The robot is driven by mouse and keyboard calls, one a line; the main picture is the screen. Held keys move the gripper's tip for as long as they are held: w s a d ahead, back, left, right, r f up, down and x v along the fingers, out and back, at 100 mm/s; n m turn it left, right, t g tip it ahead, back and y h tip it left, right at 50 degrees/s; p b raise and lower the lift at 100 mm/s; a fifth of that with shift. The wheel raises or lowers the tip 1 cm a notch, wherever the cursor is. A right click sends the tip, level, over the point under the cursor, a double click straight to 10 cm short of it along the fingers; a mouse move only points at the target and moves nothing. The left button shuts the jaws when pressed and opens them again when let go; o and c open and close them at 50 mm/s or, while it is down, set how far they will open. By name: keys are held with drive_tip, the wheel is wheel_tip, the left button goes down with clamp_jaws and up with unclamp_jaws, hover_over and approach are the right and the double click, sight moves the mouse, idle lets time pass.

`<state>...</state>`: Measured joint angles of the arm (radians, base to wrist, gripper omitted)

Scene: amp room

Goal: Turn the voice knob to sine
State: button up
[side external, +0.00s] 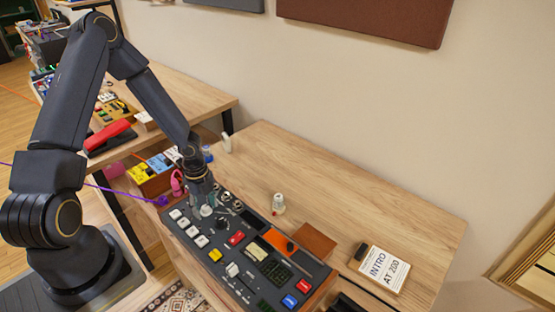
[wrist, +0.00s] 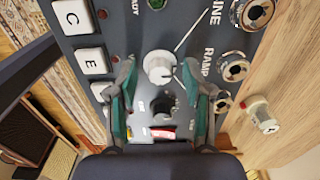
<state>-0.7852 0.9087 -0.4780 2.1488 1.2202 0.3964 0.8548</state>
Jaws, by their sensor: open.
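In the wrist view a round white knob (wrist: 158,68) sits on the dark grey panel (wrist: 125,28). A thin line runs from beside it toward a label (wrist: 216,12) partly cut off, reading "INE"; another label reads "RAMP" (wrist: 208,62). I cannot tell clearly where the knob's pointer aims. My gripper (wrist: 160,64) is open, one teal-padded finger on each side of the white knob, with visible gaps. In the side external view my gripper (side external: 205,203) is low over the far left end of the console (side external: 222,238), and partly hides the knobs there.
A smaller black knob (wrist: 160,104) and a red switch (wrist: 162,133) lie close to the white knob. Metal jacks (wrist: 232,66) line the panel's right edge. A white-capped object (side external: 278,203) stands on the wooden table (side external: 350,215). An "INTRO AT 200" card (side external: 382,270) lies farther right.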

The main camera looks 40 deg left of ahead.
drive_tip(key=shift+c, duration=0.3)
clamp_jaws()
drive_tip(key=shift+n, duration=0.4)
drive_tip(key=n, duration=0.3)
drive_tip(key=shift+r+n, duration=0.1)
drive_tip(key=shift+n, duration=2.4)
drive_tip(key=shift+o, duration=0.3)
unclamp_jaws()
